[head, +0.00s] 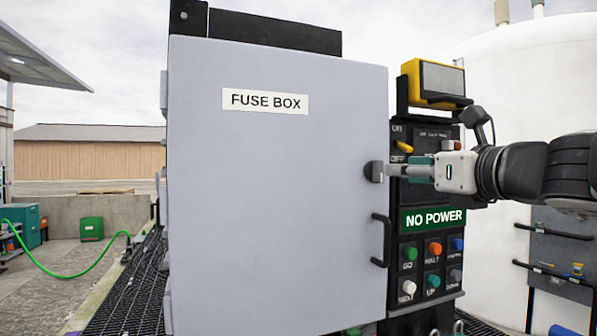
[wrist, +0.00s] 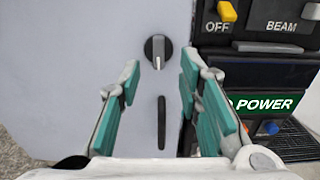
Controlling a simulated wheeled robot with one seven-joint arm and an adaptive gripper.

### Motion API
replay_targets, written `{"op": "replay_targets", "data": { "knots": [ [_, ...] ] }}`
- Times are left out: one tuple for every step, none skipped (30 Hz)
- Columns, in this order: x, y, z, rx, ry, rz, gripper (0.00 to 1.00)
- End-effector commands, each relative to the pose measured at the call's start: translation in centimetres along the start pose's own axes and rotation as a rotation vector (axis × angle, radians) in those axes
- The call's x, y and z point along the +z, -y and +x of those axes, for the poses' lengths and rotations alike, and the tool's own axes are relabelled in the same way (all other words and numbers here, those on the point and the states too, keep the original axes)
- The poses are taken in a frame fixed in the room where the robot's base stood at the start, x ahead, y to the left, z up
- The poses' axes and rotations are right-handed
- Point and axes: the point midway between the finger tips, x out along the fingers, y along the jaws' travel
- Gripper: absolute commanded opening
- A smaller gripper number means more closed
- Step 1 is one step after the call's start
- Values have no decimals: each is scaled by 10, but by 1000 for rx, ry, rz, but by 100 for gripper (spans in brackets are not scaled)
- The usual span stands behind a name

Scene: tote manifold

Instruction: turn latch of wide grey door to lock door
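The wide grey door (head: 275,190) carries a FUSE BOX label and appears closed; it also fills the left of the wrist view (wrist: 70,60). Its latch (wrist: 158,51) is a dark round knob with a grey grip standing nearly vertical. In the head view the latch (head: 374,172) sits at the door's right edge. My gripper (head: 393,171) reaches in from the right, its tips very near the latch. In the wrist view my gripper (wrist: 160,75) is open and empty, the latch ahead between the fingertips. Whether a finger touches it, I cannot tell.
A black door handle (head: 381,240) is below the latch. Right of the door is a control panel with a NO POWER sign (head: 432,219), coloured buttons and a yellow switch (head: 403,147). A yellow-framed lamp (head: 436,83) stands above it, close to my wrist.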

Motion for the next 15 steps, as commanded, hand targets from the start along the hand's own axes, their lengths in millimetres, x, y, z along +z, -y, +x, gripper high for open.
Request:
{"op": "replay_targets", "data": {
  "knots": [
    [-1,0,12,3,-3,1,32],
    [-1,0,17,2,-2,1,32],
    [-1,0,24,1,-3,0,32],
    [-1,0,29,2,-2,0,32],
    [-1,0,34,2,-2,1,32],
    [-1,0,40,2,-2,0,32],
    [-1,0,43,1,-1,-1,32],
    [0,0,47,1,-1,-1,32],
    [-1,0,51,1,-2,0,32],
    [-1,0,54,1,-2,0,32],
    [0,0,56,1,-1,-1,32],
    [0,0,58,1,-1,-2,32],
    [0,0,60,1,0,-2,32],
    [0,0,61,1,0,-2,32],
    [0,0,62,1,0,-2,32]
  ]
}}
